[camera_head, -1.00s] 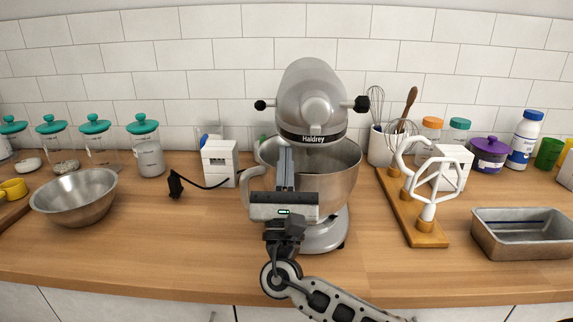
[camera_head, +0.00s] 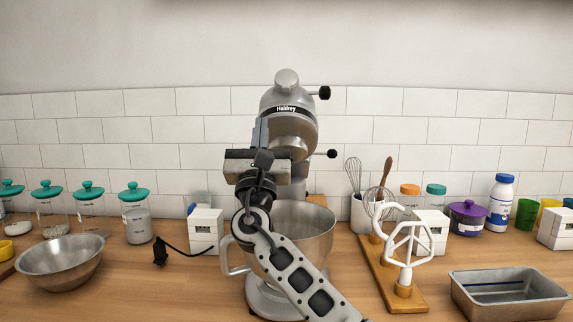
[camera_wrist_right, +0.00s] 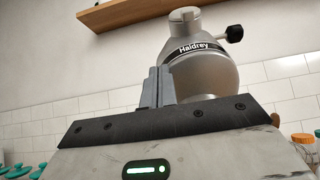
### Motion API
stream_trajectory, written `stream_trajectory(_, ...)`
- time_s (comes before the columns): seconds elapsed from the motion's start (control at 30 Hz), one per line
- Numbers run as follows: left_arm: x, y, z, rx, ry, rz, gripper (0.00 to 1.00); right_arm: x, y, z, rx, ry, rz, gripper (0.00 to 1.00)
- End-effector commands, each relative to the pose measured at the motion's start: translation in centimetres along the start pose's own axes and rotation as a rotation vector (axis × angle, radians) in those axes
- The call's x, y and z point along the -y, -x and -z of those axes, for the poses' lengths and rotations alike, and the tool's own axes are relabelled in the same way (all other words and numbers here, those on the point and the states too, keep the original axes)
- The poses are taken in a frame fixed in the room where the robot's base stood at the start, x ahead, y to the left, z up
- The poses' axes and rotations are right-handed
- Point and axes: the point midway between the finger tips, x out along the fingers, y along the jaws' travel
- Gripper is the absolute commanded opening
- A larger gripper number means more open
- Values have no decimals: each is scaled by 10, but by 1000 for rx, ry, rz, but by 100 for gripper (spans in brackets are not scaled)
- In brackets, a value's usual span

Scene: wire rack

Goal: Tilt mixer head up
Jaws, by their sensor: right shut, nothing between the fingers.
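The grey stand mixer's head (camera_head: 291,112), marked "Haldrey", is tilted up, its front end pointing toward the ceiling. It also shows in the right wrist view (camera_wrist_right: 205,72). The steel mixing bowl (camera_head: 305,228) sits below on the mixer base (camera_head: 268,298). My right gripper (camera_head: 259,131) is raised in front of the head's left side, its fingers shut with nothing between them. In the right wrist view the fingers (camera_wrist_right: 157,86) stand together beside the head; whether they touch it I cannot tell. My right arm hides part of the bowl and base. My left gripper is not in view.
A steel bowl (camera_head: 61,262) and several teal-lidded jars (camera_head: 137,215) stand to the left. A white box (camera_head: 206,232) with a black cord is left of the mixer. A wooden stand with white beaters (camera_head: 410,245) and a metal loaf pan (camera_head: 508,296) are on the right.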

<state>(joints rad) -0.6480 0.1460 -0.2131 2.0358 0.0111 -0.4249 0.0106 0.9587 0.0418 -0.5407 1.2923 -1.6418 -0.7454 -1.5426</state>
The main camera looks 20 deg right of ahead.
Motion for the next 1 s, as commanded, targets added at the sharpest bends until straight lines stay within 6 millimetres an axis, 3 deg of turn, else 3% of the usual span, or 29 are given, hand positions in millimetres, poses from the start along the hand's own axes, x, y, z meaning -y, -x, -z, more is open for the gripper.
stream_trajectory(0.1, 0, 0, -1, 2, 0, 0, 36, -2, -19, -5, 3, -2, -1, 0)
stream_trajectory(0.37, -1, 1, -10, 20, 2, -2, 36, 0, -39, -6, 1, 0, 0, 0)
stream_trajectory(1.0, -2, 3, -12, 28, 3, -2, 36, -2, -40, -8, -1, -3, -2, 0)
